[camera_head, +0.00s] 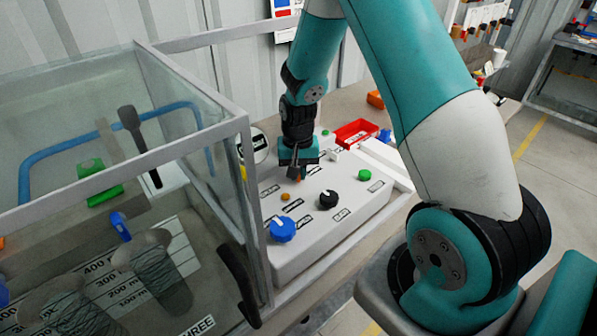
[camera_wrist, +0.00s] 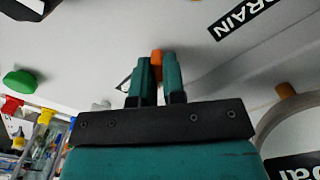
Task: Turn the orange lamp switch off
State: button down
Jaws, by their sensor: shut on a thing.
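The orange switch (camera_wrist: 156,60) shows in the wrist view as a small orange piece between my two teal fingertips. My gripper (camera_wrist: 154,75) is shut on it from both sides, over the pale control panel. In the head view my gripper (camera_head: 296,172) points down at the back of the white control box (camera_head: 310,236). Only a sliver of orange shows at its tips there, and the switch's on or off position cannot be told.
The panel also carries a small orange button (camera_head: 285,196), a black knob (camera_head: 328,199), a blue knob (camera_head: 282,229) and a green button (camera_head: 364,174). A framed clear tank (camera_head: 246,190) stands close on the left. A red tray (camera_head: 355,132) lies behind.

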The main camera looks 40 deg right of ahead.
jog(key=n, duration=0.3)
jog(key=shift+n, duration=2.1)
jog(key=c, duration=1.2)
grip_release()
notch_tip(320, 180, up, 18)
jog(key=b, duration=0.2)
jog(key=shift+f+b, duration=0.25)
jog(key=shift+b, duration=0.05)
